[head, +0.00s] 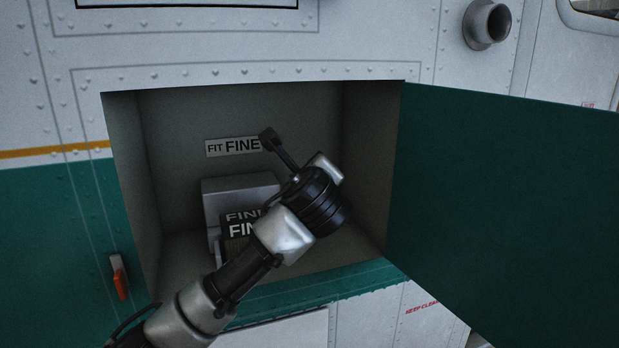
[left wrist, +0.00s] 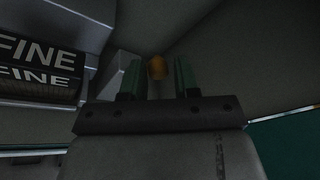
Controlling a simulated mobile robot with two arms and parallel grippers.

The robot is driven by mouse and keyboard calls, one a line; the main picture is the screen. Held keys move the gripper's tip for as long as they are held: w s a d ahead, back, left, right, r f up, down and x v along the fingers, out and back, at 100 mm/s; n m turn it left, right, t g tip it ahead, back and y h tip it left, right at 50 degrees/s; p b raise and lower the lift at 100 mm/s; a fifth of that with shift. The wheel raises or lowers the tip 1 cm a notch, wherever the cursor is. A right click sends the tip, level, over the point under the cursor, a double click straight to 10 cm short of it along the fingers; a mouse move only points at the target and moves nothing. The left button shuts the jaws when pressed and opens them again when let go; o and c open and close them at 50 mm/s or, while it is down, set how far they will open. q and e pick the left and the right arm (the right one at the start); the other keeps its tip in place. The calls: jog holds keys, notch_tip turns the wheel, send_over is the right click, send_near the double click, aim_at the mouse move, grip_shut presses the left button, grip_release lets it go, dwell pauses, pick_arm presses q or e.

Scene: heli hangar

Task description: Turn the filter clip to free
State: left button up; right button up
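The filter (head: 238,229), a dark block with white FINE lettering, sits in a grey holder (head: 240,192) inside the open bay. It also shows at the left of the left wrist view (left wrist: 38,72). My left arm reaches into the bay, and its own wrist hides the fingers in the head view. In the left wrist view my left gripper (left wrist: 159,78) is open. A small orange knob (left wrist: 157,67), perhaps the end of the filter clip, shows between its fingers, with a gap on each side. The rest of the clip and its position are hidden. My right gripper is not in view.
The bay's green door (head: 500,205) stands open on the right. A FIT FINE label (head: 234,147) is on the bay's back wall. An orange-handled latch (head: 120,278) is on the hull at the lower left. The bay's side walls stand close around my arm.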

pick_arm(q)
jog(key=shift+o, duration=1.3)
jog(key=shift+w+f, duration=0.15)
jog(key=shift+w, duration=0.05)
jog(key=s+r+b, duration=0.1)
jog(key=s+b, duration=0.4)
jog(key=s, duration=0.5)
jog(key=shift+s+d+r, duration=0.25)
jog(key=shift+s+r, duration=0.1)
jog(key=shift+r, duration=0.05)
